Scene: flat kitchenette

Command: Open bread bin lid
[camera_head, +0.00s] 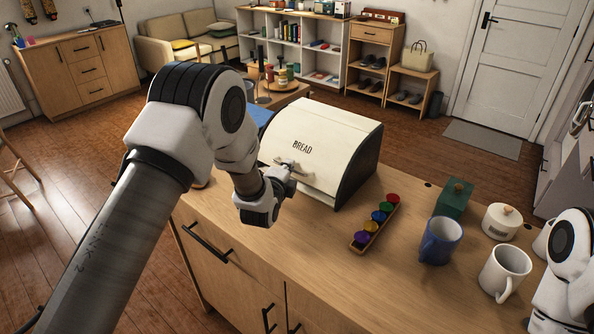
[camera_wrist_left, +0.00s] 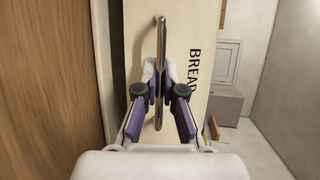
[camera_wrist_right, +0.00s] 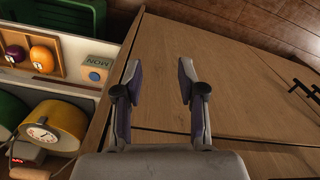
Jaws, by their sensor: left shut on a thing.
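The bread bin (camera_head: 352,132) stands on the wooden counter, with a cream lid (camera_head: 322,128) marked BREAD and dark side walls. The lid is down over the front, with a seam near its lower edge. My left gripper (camera_head: 286,177) is at the lid's front, shut on the metal bar handle (camera_head: 303,171). In the left wrist view the handle (camera_wrist_left: 161,45) runs between the fingers (camera_wrist_left: 159,85). The gripper hides part of the handle in the head view. My right gripper (camera_wrist_right: 157,75) is open and empty, in front of a wooden cabinet face.
Right of the bin on the counter (camera_head: 330,240) are a rack of coloured knobs (camera_head: 375,222), a green box (camera_head: 455,198), a blue mug (camera_head: 440,240), a lidded white pot (camera_head: 502,221) and a white mug (camera_head: 504,272). The counter's front middle is clear.

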